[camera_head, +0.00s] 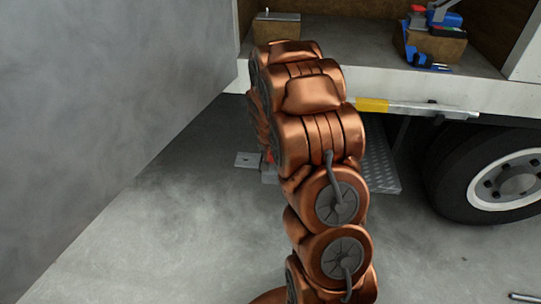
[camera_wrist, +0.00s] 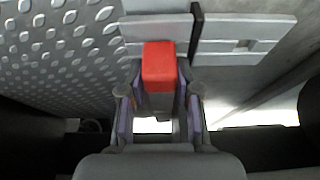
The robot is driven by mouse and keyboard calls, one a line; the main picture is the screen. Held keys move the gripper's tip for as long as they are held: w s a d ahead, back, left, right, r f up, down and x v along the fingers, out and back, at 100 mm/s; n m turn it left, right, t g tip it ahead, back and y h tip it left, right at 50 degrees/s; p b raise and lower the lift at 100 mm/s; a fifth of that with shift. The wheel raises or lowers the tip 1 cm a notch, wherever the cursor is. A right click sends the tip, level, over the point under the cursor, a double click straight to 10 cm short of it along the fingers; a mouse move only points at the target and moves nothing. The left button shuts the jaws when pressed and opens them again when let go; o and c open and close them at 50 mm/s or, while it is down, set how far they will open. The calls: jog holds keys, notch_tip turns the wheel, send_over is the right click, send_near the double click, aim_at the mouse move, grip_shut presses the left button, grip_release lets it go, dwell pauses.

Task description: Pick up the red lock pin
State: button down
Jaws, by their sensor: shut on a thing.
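The red lock pin (camera_wrist: 158,66) shows in the wrist view as a small red block at the middle. My gripper (camera_wrist: 157,92) is shut on it, one finger on each side with purple pads. Pale metal bars lie right behind the pin; I cannot tell whether it still touches them. In the head view my copper arm hides the gripper and most of this spot; only a small reddish sliver shows beside the arm, near the metal step.
A metal tread-plate step (camera_head: 381,170) hangs under the truck bed (camera_head: 345,52), also seen in the wrist view (camera_wrist: 55,45). A wheel (camera_head: 495,180) is at right. A wooden box with blue tools (camera_head: 435,42) stands on the bed. A grey wall (camera_head: 100,100) fills the left.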

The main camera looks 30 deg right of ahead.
notch_tip(320, 180, up, 7)
jog(key=shift+r+p, duration=0.1)
jog(key=shift+p, duration=0.4)
jog(key=s+a, duration=1.2)
jog(key=s, duration=0.2)
jog(key=shift+w+d+r+p, duration=0.1)
jog(key=shift+r+p, duration=0.65)
jog(key=shift+r, duration=0.55)
jog(key=shift+w+r+p, duration=0.1)
jog(key=shift+r+p, duration=0.65)
jog(key=shift+r, duration=0.55)
jog(key=shift+d, duration=0.15)
